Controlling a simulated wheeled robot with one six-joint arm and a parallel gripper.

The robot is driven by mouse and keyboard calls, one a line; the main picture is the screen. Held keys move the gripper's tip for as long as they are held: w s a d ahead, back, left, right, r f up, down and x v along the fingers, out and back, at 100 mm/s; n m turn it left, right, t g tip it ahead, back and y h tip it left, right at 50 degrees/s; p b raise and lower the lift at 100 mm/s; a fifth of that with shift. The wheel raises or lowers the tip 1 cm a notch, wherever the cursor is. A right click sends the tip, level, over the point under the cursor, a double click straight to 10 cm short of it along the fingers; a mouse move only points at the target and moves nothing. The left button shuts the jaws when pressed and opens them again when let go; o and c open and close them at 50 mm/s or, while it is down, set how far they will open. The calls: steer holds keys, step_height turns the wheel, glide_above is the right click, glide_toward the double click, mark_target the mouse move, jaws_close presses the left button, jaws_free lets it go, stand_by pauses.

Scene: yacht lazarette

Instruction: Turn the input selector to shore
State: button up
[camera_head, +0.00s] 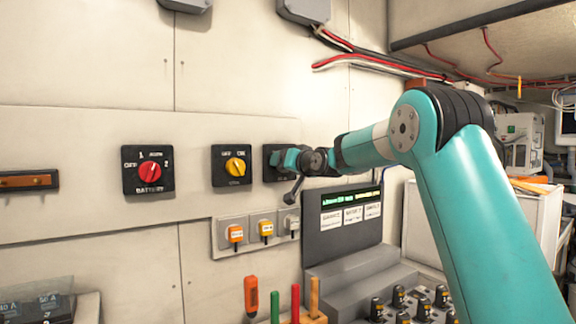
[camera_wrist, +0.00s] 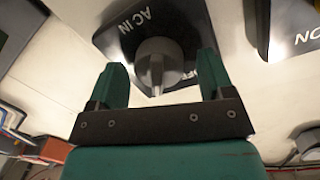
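The input selector is a grey knob (camera_wrist: 157,62) on a black plate marked "AC IN" (camera_wrist: 118,45), seen close up in the wrist view. Part of another label shows beside the knob; the rest is hidden. In the head view the selector's black plate (camera_head: 271,176) is the rightmost of three on the wall, and my gripper covers its knob. My gripper (camera_wrist: 162,80) is open, with one green finger on each side of the knob. Gaps show between the fingers and the knob. In the head view my gripper (camera_head: 284,160) is right at the plate.
A red battery switch (camera_head: 149,177) and a yellow switch (camera_head: 235,167) sit to the left on the same panel. Small tagged switches (camera_head: 262,228) and a display panel (camera_head: 343,218) are below. Upright tool handles (camera_head: 251,293) stand lower down. Red cables (camera_head: 375,62) run above.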

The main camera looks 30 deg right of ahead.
steer(key=shift+s, duration=0.15)
steer(key=s+r+b, duration=0.1)
steer(key=s+b, duration=0.5)
steer(key=s, duration=1.1)
steer(key=shift+r, duration=0.25)
steer(key=shift+a, duration=0.1)
